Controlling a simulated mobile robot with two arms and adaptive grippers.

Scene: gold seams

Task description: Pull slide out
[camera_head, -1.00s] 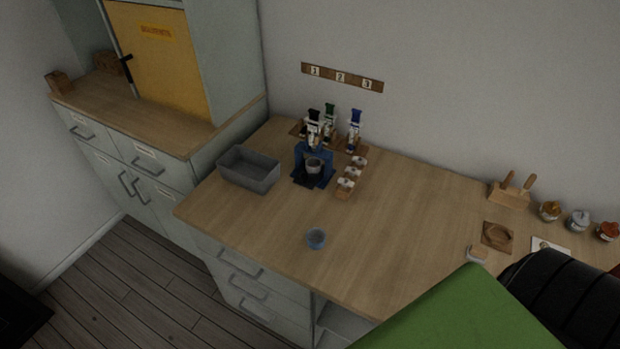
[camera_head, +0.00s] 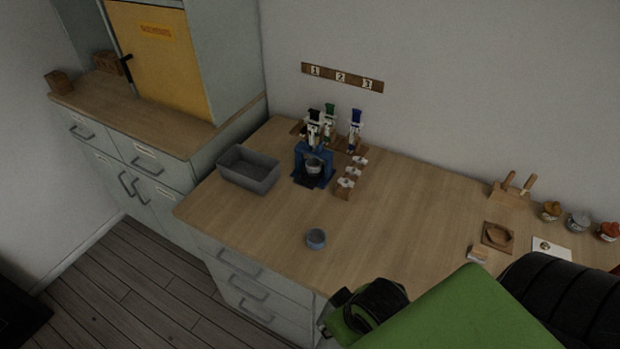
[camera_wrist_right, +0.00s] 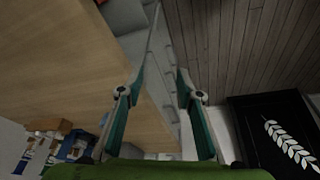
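No part is clearly identifiable as the slide. Grey drawers with handles (camera_head: 245,292) show in the counter's front. My right arm comes in from the lower right of the head view; its fingertips are not clear there. In the right wrist view my right gripper (camera_wrist_right: 158,94) has its two teal fingers apart with nothing between them, near the counter edge (camera_wrist_right: 140,95). My left gripper is in neither view.
A grey bin (camera_head: 248,168) stands left of the blue stand, and a small grey cup (camera_head: 316,239) stands near the counter's front edge. The middle of the counter is clear.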

